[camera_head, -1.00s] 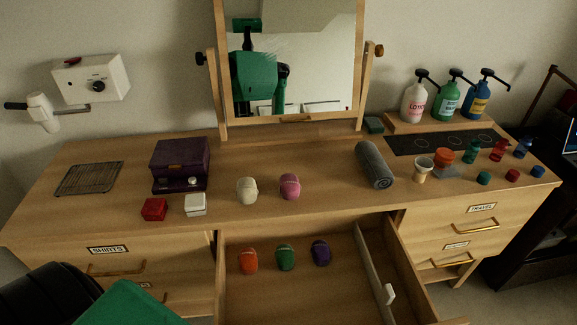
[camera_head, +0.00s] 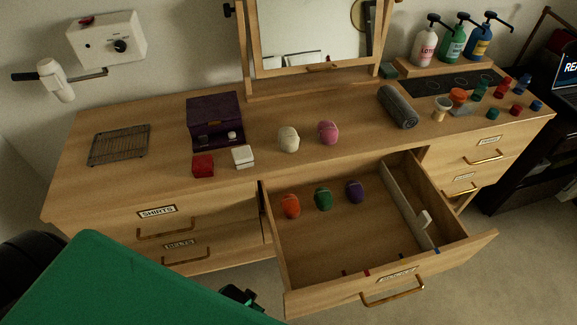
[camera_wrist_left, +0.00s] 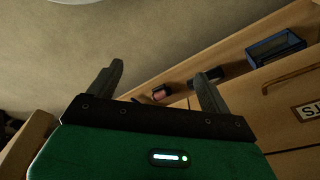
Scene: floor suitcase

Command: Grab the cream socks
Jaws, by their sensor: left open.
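The cream socks (camera_head: 288,139) are a rounded, rolled bundle on the dresser top, left of a similar pink bundle (camera_head: 328,132). Nothing touches them. My left arm comes in green at the lower left of the head view. My left gripper (camera_head: 238,297) shows dark and partly hidden by the arm, low in front of the dresser and well apart from the socks. In the left wrist view my left gripper (camera_wrist_left: 160,82) has its fingers spread, with nothing between them. I cannot make out the cream socks in that view. My right gripper is not in view.
An open drawer (camera_head: 330,255) juts out below the socks, holding orange (camera_head: 290,206), green (camera_head: 323,198) and purple (camera_head: 355,191) bundles. A purple box (camera_head: 214,108), red box (camera_head: 203,166) and white box (camera_head: 243,156) stand left of the socks. A mirror (camera_head: 310,30) stands behind.

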